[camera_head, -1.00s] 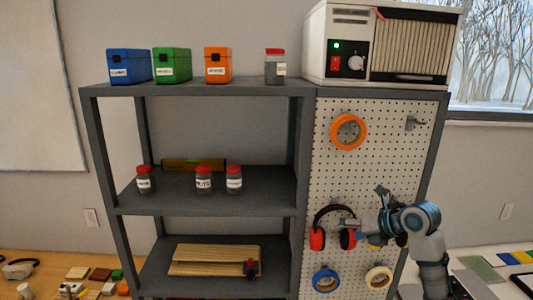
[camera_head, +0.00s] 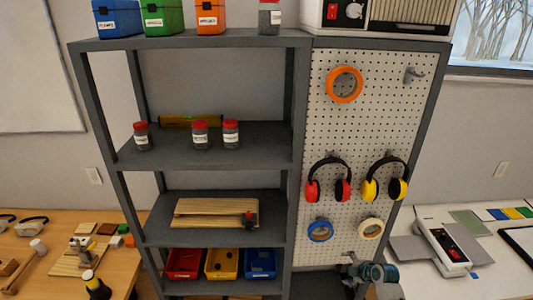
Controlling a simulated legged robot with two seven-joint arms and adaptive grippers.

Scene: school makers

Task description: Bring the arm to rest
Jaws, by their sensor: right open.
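My right gripper (camera_head: 350,262) is low in the head view, in front of the bottom of the white pegboard (camera_head: 325,110). It is open, and I see nothing between its fingers. My right arm (camera_head: 383,272) shows only in part at the bottom edge. Red earmuffs (camera_head: 313,190) and yellow earmuffs (camera_head: 370,190) hang on the pegboard above the gripper, apart from it. My left gripper is out of view.
A blue tape roll (camera_head: 320,231) and a cream tape roll (camera_head: 371,229) hang just above the gripper. The grey shelf (camera_head: 215,150) stands to the left. A white table (camera_head: 490,283) with a laminator-like device (camera_head: 442,247) is at right. A wooden table (camera_head: 50,255) is at left.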

